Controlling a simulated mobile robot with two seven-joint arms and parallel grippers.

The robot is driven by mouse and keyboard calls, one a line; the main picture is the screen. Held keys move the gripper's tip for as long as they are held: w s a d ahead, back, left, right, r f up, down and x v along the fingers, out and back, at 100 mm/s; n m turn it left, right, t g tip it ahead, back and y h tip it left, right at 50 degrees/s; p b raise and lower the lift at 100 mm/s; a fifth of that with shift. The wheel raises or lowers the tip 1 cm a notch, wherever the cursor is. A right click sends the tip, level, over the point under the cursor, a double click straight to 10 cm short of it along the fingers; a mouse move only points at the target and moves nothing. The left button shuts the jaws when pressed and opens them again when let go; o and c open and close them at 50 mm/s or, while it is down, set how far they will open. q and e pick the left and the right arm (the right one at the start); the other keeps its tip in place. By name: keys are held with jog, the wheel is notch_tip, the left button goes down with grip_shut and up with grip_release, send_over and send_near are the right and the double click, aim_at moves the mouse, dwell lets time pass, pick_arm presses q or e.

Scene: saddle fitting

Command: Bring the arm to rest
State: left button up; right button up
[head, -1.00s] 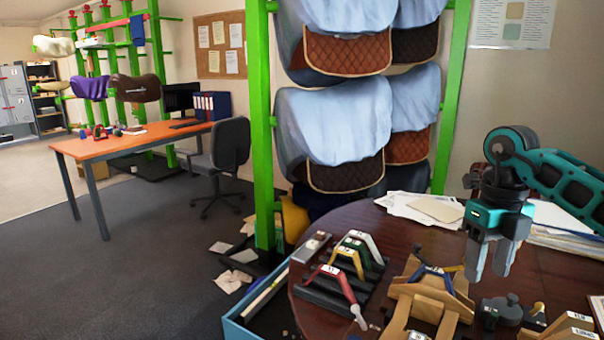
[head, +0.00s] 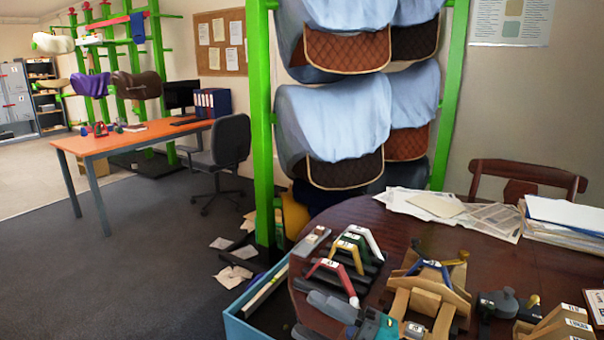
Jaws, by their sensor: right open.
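My right gripper (head: 307,314) is low in the head view, at the near left edge of the round table. Its two grey fingers point left, spread apart and empty. Its teal body (head: 378,326) is cut off by the bottom edge. It shows just in front of the red arch (head: 335,275) in the picture; I cannot tell whether they touch. My left gripper is not in view.
The dark table (head: 550,262) holds a rack of coloured arches, a wooden frame (head: 420,300) with a blue arch (head: 432,266), a dark tool (head: 500,305) and papers (head: 435,205). A blue-sided tray (head: 240,325) is left. A chair (head: 525,178) stands behind.

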jog(key=s+d+f+m+t+h, duration=0.2)
jog(key=d+f+m+t+h, duration=0.9)
jog(key=m, duration=0.8)
jog(key=s+d+f+m+g+h, duration=0.4)
jog(key=s+f+g, duration=0.4)
jog(key=s+f, duration=0.3)
notch_tip(320, 180, down, 3)
jog(key=m+h, duration=0.1)
jog(key=h, duration=0.1)
jog(key=shift+s+d+m+h, duration=0.15)
jog(key=shift+s+m+h, duration=0.15)
jog(key=shift+s+m, duration=0.1)
